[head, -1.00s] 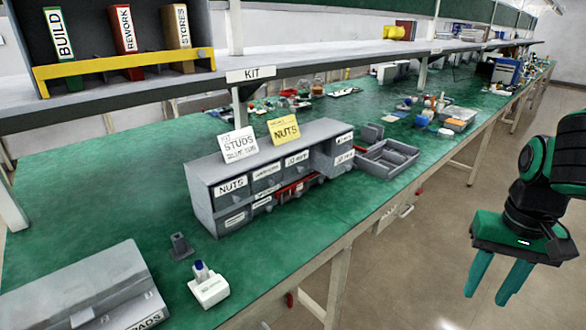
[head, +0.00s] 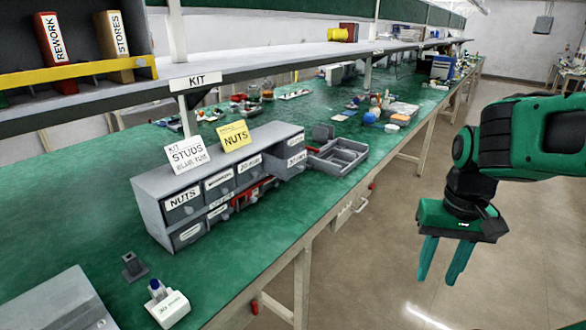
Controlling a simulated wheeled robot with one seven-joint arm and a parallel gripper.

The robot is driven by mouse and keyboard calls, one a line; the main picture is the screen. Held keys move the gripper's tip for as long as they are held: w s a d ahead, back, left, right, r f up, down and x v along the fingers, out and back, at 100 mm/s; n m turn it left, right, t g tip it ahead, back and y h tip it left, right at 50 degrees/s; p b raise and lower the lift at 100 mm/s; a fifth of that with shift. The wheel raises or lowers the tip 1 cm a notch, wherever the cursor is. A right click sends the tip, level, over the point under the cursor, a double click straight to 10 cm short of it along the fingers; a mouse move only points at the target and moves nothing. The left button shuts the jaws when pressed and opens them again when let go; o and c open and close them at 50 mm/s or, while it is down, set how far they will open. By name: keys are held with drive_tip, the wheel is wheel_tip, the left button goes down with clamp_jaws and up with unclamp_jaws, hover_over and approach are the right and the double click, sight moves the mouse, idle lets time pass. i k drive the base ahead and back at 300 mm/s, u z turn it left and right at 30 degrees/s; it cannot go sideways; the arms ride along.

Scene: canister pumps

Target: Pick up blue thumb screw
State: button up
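A small blue-topped piece (head: 155,286), which looks like the blue thumb screw, stands upright in a white labelled block (head: 170,307) on the green bench at the lower left of the head view. Its lower part is hidden in or behind the block. My gripper (head: 439,277) hangs to the right of the bench, over the floor, with its two green fingers pointing down. The fingers are apart with nothing between them. It is well away from the blue piece.
A grey drawer cabinet (head: 151,205) with label cards stands behind the block. A small grey bracket (head: 133,266) is beside the block, and a grey case (head: 50,308) is at lower left. A shelf (head: 110,95) overhangs the bench. An open grey tray (head: 338,160) lies farther right.

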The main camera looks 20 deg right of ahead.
sight(155, 283)
drive_tip(key=u, duration=0.6)
drive_tip(key=k, duration=1.3)
drive_tip(key=u, duration=0.7)
drive_tip(key=i, duration=1.8)
drive_tip(key=z, duration=0.75)
